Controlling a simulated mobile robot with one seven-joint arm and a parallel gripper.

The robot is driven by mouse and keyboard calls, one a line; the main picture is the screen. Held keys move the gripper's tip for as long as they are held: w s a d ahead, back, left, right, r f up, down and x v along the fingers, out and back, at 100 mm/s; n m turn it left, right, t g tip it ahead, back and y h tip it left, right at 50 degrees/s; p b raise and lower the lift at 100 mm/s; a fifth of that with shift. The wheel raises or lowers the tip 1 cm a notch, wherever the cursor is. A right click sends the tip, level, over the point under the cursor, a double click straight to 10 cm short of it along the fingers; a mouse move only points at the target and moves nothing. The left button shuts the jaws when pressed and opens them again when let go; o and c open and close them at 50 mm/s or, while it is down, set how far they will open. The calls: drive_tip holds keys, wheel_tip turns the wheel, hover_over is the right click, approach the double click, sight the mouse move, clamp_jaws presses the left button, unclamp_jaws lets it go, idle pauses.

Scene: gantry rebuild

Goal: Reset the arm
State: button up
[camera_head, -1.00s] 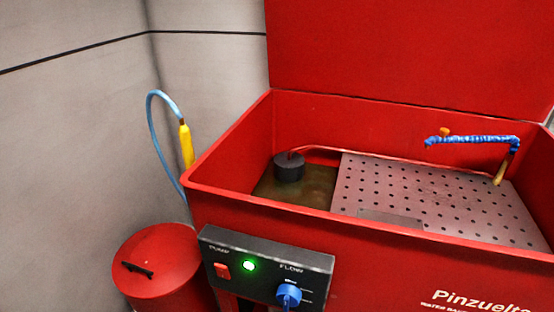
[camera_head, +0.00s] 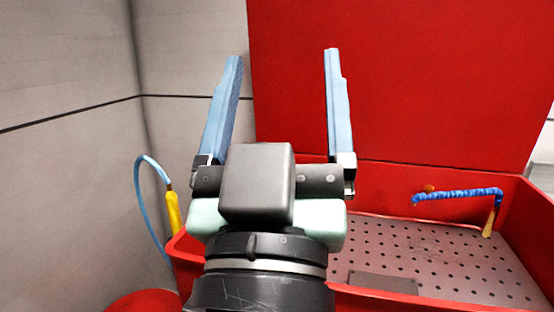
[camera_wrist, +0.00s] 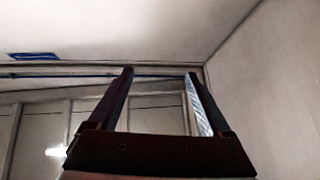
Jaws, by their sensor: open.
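My gripper (camera_head: 282,55) is raised in front of the red parts washer, fingers pointing up. Its two blue fingers stand wide apart with nothing between them. In the wrist view, my gripper (camera_wrist: 160,72) is also open and empty, with the ceiling and upper wall beyond it. My arm hides the left part of the washer basin and its control panel in the head view.
The washer's raised red lid (camera_head: 420,90) stands behind my gripper. A perforated tray (camera_head: 450,265) and a blue segmented spout (camera_head: 458,196) are at right. A yellow-handled blue hose (camera_head: 173,212) hangs at left. A red drum lid (camera_head: 145,301) shows at bottom left.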

drive_tip(key=s+r+t+y+p, duration=0.1)
drive_tip(key=s+r+y+p, duration=0.1)
drive_tip(key=r+p, duration=2.4)
wheel_tip(320, 180, up, 6)
drive_tip(key=shift+s+a+f+t, duration=0.2)
drive_tip(key=shift+s+t, duration=0.2)
drive_tip(key=shift+s, duration=0.3)
